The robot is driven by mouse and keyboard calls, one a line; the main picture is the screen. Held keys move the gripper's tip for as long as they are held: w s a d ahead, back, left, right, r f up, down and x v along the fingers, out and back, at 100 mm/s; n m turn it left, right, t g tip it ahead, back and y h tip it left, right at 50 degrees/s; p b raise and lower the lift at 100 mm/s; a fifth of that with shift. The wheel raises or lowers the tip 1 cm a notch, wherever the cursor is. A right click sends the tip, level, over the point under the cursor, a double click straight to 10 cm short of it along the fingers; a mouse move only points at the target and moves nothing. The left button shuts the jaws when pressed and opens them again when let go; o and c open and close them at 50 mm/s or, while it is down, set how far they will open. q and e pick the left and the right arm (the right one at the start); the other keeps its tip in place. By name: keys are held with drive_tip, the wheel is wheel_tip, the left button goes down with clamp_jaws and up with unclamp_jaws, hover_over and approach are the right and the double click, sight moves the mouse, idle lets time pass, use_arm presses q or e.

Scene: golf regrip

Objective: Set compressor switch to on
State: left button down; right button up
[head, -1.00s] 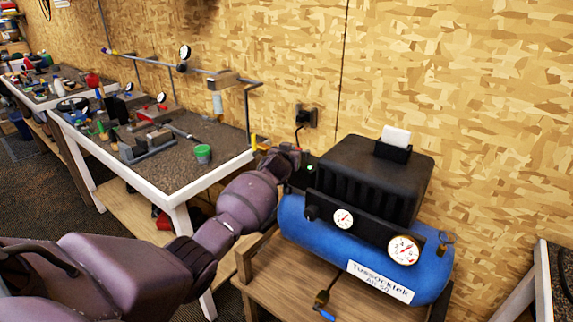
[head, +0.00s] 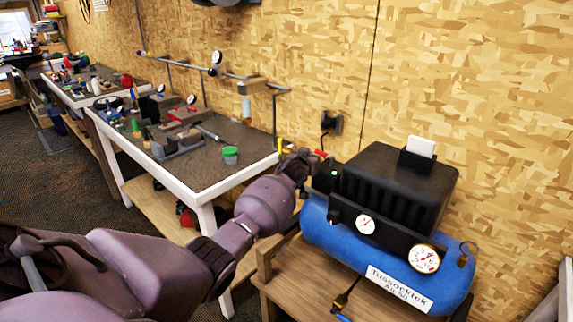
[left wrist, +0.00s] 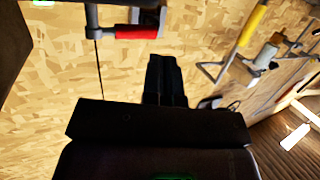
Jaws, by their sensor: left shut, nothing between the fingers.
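The blue compressor (head: 335,232) with a black ribbed top housing (head: 395,195) stands on a wooden cart. A small black box with a green light (head: 334,172) is at its left end. A red-sleeved lever (head: 320,153) shows just above that box. It also shows in the left wrist view (left wrist: 137,32); I cannot tell if it is the switch. My left gripper (head: 307,158) is beside the compressor's left end, close to the lever. In the left wrist view its black fingers (left wrist: 166,80) are shut and empty, apart from the red sleeve. My right gripper is out of view.
A white-edged workbench (head: 228,186) with tools and a green cup (head: 230,155) stands left of the compressor. A wall outlet (head: 332,123) with a plug is behind. Two gauges face the front.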

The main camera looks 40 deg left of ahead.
use_arm(q)
drive_tip(key=shift+s+r, duration=0.9)
drive_tip(key=shift+s, duration=3.9)
drive_tip(key=d+r+m+t+h, duration=0.1)
drive_tip(key=d+r+m, duration=0.2)
drive_tip(key=d, duration=0.1)
drive_tip(key=s+d+f+g+h, duration=0.1)
drive_tip(key=s+d+f, duration=0.3)
drive_tip(key=s+f, duration=0.4)
drive_tip(key=s+d+f+m+g+h, duration=0.1)
drive_tip(key=s+d+f, duration=0.4)
drive_tip(key=s, duration=1.1)
drive_tip(key=s+d+f+g+h, duration=0.1)
drive_tip(key=s+d+f, duration=0.4)
drive_tip(key=s+f, duration=0.7)
drive_tip(key=shift+s+d+g, duration=0.15)
drive_tip(key=shift+s+g, duration=0.05)
drive_tip(key=shift+g, duration=0.6)
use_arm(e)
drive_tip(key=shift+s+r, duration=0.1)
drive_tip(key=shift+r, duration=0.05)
